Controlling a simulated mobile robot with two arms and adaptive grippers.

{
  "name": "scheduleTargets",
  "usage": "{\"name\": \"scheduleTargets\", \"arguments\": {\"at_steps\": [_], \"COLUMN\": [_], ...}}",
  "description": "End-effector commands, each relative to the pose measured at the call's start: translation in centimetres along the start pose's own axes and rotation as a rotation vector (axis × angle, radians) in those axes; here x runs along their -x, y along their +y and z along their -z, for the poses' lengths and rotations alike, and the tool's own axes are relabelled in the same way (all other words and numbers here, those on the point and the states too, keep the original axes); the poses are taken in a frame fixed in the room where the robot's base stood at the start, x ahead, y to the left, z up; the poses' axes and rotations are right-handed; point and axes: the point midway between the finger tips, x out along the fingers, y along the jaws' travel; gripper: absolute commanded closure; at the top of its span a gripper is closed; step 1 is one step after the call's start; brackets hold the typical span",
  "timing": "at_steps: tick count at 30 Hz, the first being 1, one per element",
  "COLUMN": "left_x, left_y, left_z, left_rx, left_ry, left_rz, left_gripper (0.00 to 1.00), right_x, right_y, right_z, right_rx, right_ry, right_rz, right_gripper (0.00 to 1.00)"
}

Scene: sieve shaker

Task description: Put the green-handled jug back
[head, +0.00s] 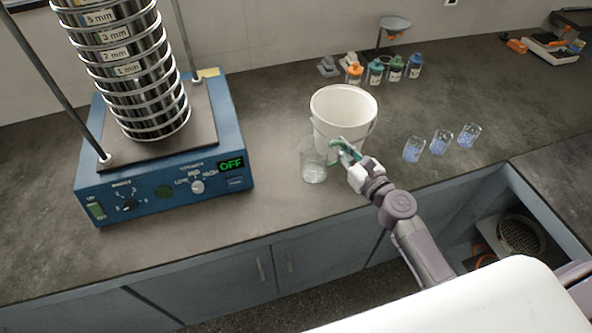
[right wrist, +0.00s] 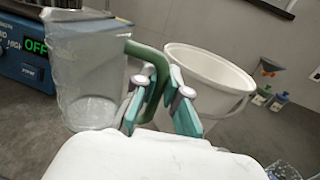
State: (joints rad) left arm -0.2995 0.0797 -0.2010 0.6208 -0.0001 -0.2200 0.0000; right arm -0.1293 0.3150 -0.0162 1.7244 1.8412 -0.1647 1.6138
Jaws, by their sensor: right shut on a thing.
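The green-handled jug (head: 313,163) is clear and stands upright at the front of the counter, just left of the white bucket. My right gripper (head: 343,150) is shut on its green handle from the right. In the right wrist view the jug (right wrist: 85,75) is at the left, with the green handle (right wrist: 157,75) between the fingers of my right gripper (right wrist: 160,100). The jug's base looks to be on or very near the counter; I cannot tell which. My left gripper is not in view.
The white bucket (head: 343,105) stands close behind the jug and gripper. The blue sieve shaker (head: 160,190) with its sieve stack (head: 130,70) is at left, reading OFF. Several small glasses (head: 441,142) stand at right, and small bottles (head: 375,72) at the back. Counter between shaker and jug is clear.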

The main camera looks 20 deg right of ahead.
Motion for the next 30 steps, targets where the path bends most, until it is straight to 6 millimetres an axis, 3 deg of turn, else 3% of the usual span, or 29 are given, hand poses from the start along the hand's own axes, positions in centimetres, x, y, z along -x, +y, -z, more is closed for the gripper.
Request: {"name": "scheduleTargets", "arguments": {"at_steps": [6,12,16,24,30], "left_x": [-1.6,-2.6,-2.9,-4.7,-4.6], "left_y": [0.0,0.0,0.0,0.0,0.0], "left_z": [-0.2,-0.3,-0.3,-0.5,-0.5], "left_rx": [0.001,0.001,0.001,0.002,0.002], "left_ry": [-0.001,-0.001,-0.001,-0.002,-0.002], "left_rz": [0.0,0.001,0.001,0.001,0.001], "left_gripper": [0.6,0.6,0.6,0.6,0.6], "right_x": [-4.1,-6.5,-7.0,-7.0,-7.0], "right_y": [3.4,5.4,5.8,5.9,5.9], "right_z": [3.4,5.2,5.8,9.4,9.5], "right_rx": [-0.007,-0.003,-0.001,-0.003,0.0], "right_ry": [-0.003,-0.003,-0.002,0.0,-0.001], "right_rz": [0.001,0.001,0.0,0.002,0.0], "right_gripper": [1.0,1.0,1.0,1.0,1.0]}}
